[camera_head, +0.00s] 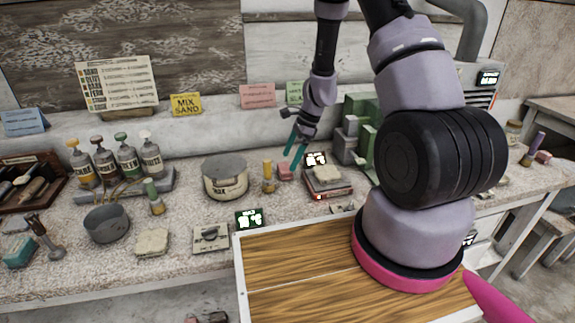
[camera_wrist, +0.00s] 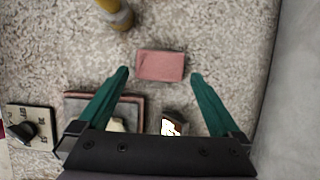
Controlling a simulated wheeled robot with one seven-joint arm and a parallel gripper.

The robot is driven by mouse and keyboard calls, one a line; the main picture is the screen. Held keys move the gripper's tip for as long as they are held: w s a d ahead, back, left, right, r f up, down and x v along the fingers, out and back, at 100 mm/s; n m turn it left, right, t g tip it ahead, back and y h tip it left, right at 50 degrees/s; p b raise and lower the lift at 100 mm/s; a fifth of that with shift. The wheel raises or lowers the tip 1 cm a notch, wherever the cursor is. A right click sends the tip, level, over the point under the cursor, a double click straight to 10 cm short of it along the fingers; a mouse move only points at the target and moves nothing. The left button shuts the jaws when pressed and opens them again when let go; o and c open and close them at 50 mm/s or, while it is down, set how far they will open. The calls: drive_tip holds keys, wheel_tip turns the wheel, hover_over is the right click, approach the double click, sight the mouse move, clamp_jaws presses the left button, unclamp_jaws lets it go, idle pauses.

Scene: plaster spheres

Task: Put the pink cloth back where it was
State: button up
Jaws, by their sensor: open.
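The pink cloth (camera_head: 285,172) looks like a small folded rectangular block. It lies on the speckled worktop beside a yellow-capped bottle. In the wrist view the pink cloth (camera_wrist: 161,65) shows between and just beyond my fingertips. My gripper (camera_head: 294,156) has teal fingers and points down above the cloth. It also shows in the wrist view (camera_wrist: 160,74), with its fingers spread wide and nothing held between them. I cannot tell the exact height of the fingertips over the cloth.
A scale (camera_head: 327,184) with a pale block on it stands just right of the cloth. The yellow bottle (camera_head: 269,177) and a round tub (camera_head: 225,176) are to the left. Green and grey blocks (camera_head: 346,140) stand behind. Another small pink block (camera_head: 543,157) lies far right.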

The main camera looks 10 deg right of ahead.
drive_tip(key=s+d+r+n+t, duration=0.1)
drive_tip(key=s+r+n, duration=0.2)
drive_tip(key=r, duration=1.1)
drive_tip(key=s+d+r+n+t, duration=0.15)
drive_tip(key=s+r+n, duration=0.25)
drive_tip(key=r, duration=1.1)
drive_tip(key=s+d+r+n+t+h, duration=0.1)
drive_tip(key=s+r+n+t+h, duration=0.1)
drive_tip(key=s+r+n+t, duration=0.2)
drive_tip(key=s+r+n, duration=0.3)
drive_tip(key=s+r, duration=0.5)
drive_tip(key=s, duration=0.3)
drive_tip(key=shift+s+d+t+h, duration=0.15)
drive_tip(key=shift+t+h, duration=0.15)
drive_tip(key=shift+t, duration=0.05)
drive_tip(key=shift+r, duration=0.1)
